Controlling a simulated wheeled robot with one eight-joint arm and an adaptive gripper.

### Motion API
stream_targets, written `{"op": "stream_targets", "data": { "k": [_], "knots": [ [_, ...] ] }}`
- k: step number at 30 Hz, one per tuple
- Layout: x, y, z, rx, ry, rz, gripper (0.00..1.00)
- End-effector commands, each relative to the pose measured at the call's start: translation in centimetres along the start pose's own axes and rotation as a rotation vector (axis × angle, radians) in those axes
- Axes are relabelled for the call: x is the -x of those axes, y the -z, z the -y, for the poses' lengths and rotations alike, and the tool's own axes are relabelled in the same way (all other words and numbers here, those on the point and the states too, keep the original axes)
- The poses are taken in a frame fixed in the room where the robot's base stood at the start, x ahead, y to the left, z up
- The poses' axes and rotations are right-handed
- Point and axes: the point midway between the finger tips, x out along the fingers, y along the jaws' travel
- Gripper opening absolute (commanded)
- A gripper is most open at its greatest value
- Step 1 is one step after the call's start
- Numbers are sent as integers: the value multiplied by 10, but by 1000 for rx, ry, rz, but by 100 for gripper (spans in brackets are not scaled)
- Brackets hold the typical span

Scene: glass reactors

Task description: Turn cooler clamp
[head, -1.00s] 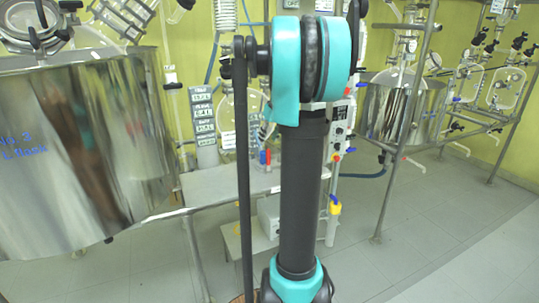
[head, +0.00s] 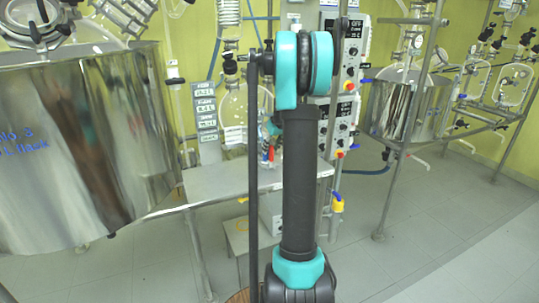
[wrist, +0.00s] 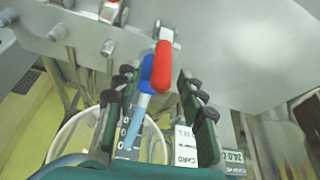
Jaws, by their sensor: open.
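In the wrist view a clamp handle with a red grip (wrist: 162,66) and a blue part (wrist: 147,75) shows near the picture's middle, below a grey metal plate. A light blue stem or hose runs down from it. My gripper (wrist: 157,84) is open, with one green, black-padded finger on each side of the handle. No contact is clear. In the head view small red and blue parts (head: 268,154) show above the metal shelf, just left of my arm. My gripper is hidden behind my arm there.
A large steel vessel (head: 85,150) stands at the left and another (head: 408,108) at the right, on a metal frame. A metal shelf (head: 215,182) crosses behind my arm. Control boxes (head: 350,60) stand behind my arm.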

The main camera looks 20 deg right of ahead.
Motion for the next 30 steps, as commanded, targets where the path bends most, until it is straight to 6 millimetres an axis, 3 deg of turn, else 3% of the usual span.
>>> {"op": "stream_targets", "data": {
  "k": [3,9,20,30],
  "knots": [
    [-20,0,0,1,0,0,40],
    [-38,0,0,0,0,0,40],
    [-42,0,0,0,0,0,40],
    [-42,0,0,0,0,-1,0]
  ]
}}
